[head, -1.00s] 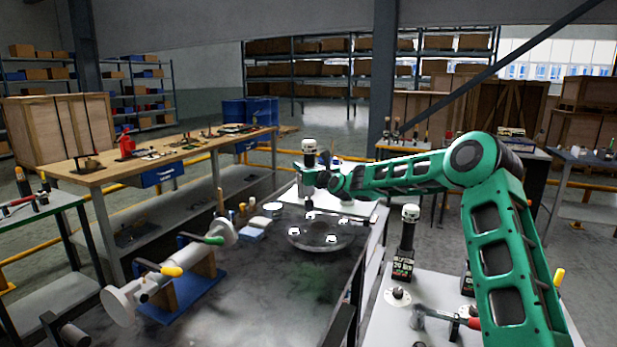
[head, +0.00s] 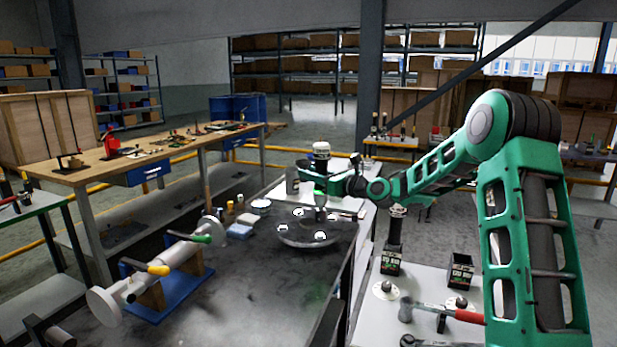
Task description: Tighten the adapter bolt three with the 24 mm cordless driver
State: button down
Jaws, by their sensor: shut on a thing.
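My gripper (head: 320,173) is shut on a cordless driver (head: 321,150), at the far end of the dark bench. The driver is upright, with its pale cap above the jaws and its dark lower end pointing down over the back of the round adapter plate (head: 316,240). The plate lies flat and has bright bolt heads around it, such as a front bolt (head: 320,236) and a back-left bolt (head: 297,212). I cannot tell which bolt is number three, or whether the driver touches one. The size marking of the held driver is not readable.
On the pale side table, another driver (head: 395,230) stands in a labelled holder (head: 390,262) beside an empty holder (head: 460,271). A red-handled hammer (head: 440,313) lies in front. A pale shaft assembly (head: 165,262) rests on a blue stand at the bench's left. The bench front is clear.

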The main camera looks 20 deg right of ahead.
jog(key=shift+f, duration=2.25)
jog(key=shift+s+f, duration=0.1)
jog(key=shift+f, duration=0.65)
dwell(1.9)
jog(key=shift+r, duration=0.1)
